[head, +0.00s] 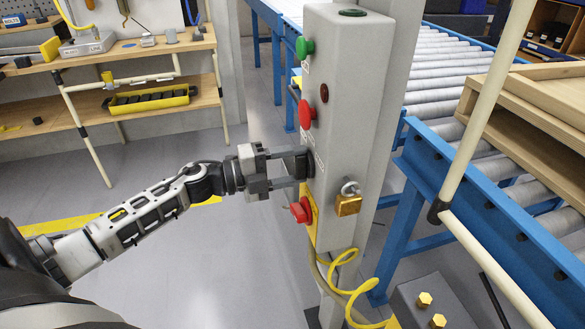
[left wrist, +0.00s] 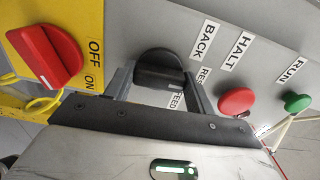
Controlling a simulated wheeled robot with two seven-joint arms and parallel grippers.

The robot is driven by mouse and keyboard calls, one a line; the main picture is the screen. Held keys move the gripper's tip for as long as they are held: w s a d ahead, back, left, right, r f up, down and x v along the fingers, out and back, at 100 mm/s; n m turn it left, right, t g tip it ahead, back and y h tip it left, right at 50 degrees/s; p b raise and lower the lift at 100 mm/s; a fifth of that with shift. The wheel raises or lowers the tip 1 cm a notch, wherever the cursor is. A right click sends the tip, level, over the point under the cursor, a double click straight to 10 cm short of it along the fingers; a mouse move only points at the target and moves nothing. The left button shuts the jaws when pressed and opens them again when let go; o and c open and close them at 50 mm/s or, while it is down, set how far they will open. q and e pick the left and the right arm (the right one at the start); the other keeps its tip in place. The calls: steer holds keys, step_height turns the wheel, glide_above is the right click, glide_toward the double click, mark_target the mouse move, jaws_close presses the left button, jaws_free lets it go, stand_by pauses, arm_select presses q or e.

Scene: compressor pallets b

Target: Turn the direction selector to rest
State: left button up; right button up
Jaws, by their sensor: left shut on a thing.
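The grey control box (head: 345,100) stands upright on a post in the middle of the head view. The direction selector (left wrist: 158,68) is a black knob in the left wrist view. Beside it are the labels BACK and FEED and a partly hidden one starting RE. My left gripper (head: 297,166) reaches the box face from the left. In the left wrist view its fingers (left wrist: 160,84) lie on both sides of the knob, shut on it. My right gripper is out of view.
A red rotary switch (head: 300,210) with OFF and ON labels is just below the selector, near a brass padlock (head: 348,204). Above are the red HALT button (head: 306,114) and green RUN button (head: 304,47). A blue roller conveyor (head: 440,170) stands at right.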

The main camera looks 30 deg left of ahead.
arm_select(q)
steer(key=shift+m, duration=0.3)
steer(key=o, duration=1)
steer(key=shift+s+a, duration=0.1)
steer(key=b+v, duration=0.1)
steer(key=v, duration=1.4)
steer(key=shift+s+a, duration=0.25)
steer(key=shift+s, duration=0.05)
